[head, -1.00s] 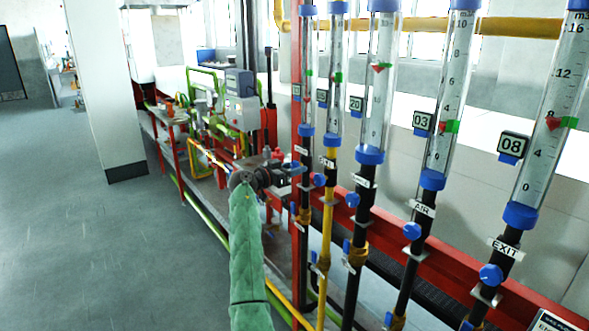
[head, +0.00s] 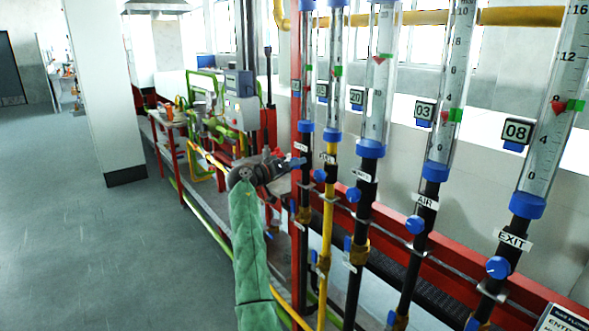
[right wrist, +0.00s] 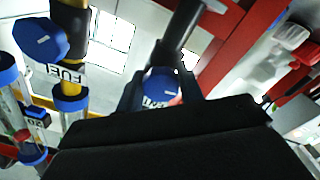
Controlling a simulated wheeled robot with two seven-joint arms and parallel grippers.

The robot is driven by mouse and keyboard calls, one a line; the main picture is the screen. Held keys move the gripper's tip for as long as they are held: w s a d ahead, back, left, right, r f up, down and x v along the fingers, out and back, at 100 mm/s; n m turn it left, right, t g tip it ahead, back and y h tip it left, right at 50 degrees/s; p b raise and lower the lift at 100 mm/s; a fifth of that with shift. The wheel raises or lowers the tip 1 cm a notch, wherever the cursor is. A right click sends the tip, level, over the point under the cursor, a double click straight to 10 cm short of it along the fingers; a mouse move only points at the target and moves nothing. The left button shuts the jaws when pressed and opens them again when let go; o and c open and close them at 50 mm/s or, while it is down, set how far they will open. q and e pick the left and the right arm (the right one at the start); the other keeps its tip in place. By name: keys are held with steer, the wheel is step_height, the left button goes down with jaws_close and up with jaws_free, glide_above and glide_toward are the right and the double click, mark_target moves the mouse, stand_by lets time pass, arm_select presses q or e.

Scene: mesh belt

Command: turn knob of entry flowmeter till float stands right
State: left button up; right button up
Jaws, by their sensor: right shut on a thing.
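The leftmost flowmeter (head: 307,45) is a clear tube with blue end caps, above a black pipe. Its white label (head: 302,147) is too small to read in the head view. A green mark (head: 309,71) shows on the tube; the float is too small to place against it. My right gripper (head: 293,166), on the green-sleeved arm, is at this flowmeter's blue knob (head: 299,162). In the right wrist view the blue knob (right wrist: 162,84) sits between the fingers, which are shut on it. My left gripper is not in view.
The FUEL flowmeter's knob (head: 319,176) is close on the right. More tubes follow, including AIR (head: 445,90) and EXIT (head: 552,110), with red floats and green marks. A red rail (head: 450,253) runs behind the pipes. The floor (head: 90,220) at left is clear.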

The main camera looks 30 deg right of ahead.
steer(key=shift+r+n, duration=0.15)
steer(key=shift+n, duration=0.85)
steer(key=n, duration=0.2)
steer(key=shift+r+n+p, duration=0.1)
steer(key=shift+n+p, duration=0.2)
steer(key=shift+n, duration=0.7)
steer(key=shift+n+p, duration=0.55)
steer(key=shift+n, duration=0.45)
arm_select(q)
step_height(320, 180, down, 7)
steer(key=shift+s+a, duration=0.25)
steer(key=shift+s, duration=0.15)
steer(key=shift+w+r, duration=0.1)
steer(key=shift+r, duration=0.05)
arm_select(e)
steer(key=o, duration=1)
